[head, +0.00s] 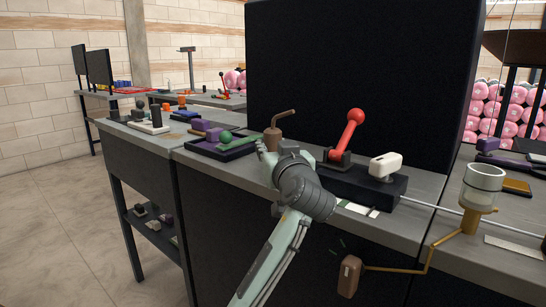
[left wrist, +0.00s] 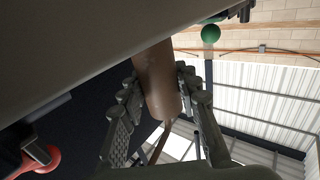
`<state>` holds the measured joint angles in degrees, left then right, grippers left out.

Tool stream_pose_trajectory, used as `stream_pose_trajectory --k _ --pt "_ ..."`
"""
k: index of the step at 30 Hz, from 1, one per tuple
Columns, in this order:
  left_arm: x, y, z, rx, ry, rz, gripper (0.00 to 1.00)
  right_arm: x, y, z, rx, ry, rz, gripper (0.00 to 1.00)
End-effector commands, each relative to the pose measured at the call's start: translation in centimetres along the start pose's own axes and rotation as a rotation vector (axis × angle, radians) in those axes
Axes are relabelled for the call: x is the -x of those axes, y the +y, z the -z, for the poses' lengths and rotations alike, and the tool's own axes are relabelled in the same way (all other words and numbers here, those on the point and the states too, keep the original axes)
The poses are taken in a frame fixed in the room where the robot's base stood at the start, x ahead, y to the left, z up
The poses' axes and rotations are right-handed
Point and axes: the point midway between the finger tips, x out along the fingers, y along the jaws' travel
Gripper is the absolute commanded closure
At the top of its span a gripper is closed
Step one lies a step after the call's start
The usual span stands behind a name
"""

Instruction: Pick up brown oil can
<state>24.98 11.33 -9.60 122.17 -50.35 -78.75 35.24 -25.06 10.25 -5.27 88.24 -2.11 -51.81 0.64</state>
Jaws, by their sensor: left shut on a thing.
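The brown oil can (head: 272,139) has a thin bent spout and stands on the grey workbench in the head view. My left gripper (head: 264,151) reaches it from the front, and its hand hides the can's lower part. In the left wrist view the can (left wrist: 158,80) lies between the two fingers of my left gripper (left wrist: 158,98), which are shut on it. I cannot tell whether its base touches the bench. My right gripper is not in view.
A red-knobbed lever (head: 348,135) and a white handle (head: 384,165) on a black base stand right of the can. A dark tray (head: 228,153) with a green-knobbed piece lies left. A dark panel (head: 365,70) rises behind. A glass jar (head: 481,187) is at the right.

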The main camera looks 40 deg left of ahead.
Motion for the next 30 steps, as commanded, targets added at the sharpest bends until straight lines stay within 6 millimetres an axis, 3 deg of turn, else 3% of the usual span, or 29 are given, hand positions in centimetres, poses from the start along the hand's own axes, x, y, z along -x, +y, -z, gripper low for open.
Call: stream_pose_trajectory --k 3,14,21,30 --pt "0.0 0.0 0.1 0.001 0.001 0.0 1.0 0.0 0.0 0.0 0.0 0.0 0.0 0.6" --pt "0.0 0.0 0.7 0.004 0.002 0.0 1.0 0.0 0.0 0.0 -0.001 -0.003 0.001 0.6" --pt "0.1 0.1 4.5 0.01 0.004 -0.003 1.0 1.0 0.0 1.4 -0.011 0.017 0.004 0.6" --pt "0.9 -7.0 8.4 0.008 0.005 0.0 1.0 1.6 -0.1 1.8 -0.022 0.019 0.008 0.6"
